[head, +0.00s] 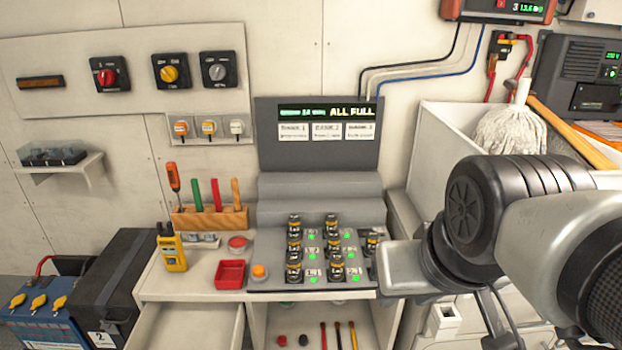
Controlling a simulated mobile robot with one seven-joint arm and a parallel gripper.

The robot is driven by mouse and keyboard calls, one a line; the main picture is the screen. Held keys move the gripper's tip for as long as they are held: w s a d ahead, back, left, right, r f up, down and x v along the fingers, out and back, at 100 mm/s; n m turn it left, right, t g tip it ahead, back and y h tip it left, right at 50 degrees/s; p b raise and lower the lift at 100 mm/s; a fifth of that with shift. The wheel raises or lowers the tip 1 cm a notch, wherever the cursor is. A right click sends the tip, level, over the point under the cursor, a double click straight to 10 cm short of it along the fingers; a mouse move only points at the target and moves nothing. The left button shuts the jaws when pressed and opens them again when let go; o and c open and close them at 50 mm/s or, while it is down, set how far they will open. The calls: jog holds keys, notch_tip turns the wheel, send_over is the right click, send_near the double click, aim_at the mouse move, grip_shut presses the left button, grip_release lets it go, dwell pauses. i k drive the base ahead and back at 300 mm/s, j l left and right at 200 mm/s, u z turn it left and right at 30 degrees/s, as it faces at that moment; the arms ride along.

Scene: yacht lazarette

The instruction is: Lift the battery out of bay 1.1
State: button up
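The charger (320,180) stands against the wall, and its screen reads "ALL FULL". Several small black-and-yellow batteries stand upright in its bays, in columns with green lights and small labels beside them. The labels are too small to read surely, so I cannot confirm which bay is 1.1. The front-left battery (293,270) and the front battery to its right (337,270) are in clear view. My gripper (385,268) is at the right edge of the bays, close to the rightmost visible battery (372,243). Its fingers are mostly hidden, and any further bays there are covered.
A red tray (230,274), an orange button (260,272), a yellow meter (172,250) and a tool rack (210,217) stand left of the bays. An open drawer (190,325) is below. A mop (512,130) in a bin stands right, behind my arm.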

aim_at(293, 262)
jog(key=z, duration=0.4)
jog(key=j+z, duration=0.1)
jog(key=z, duration=0.3)
jog(key=k+z, duration=0.1)
jog(key=z, duration=0.3)
jog(key=j+z, duration=0.1)
jog(key=z, duration=0.3)
jog(key=k+j, duration=0.35)
jog(key=k, duration=0.15)
jog(key=k+j, duration=0.3)
jog(key=k, duration=0.2)
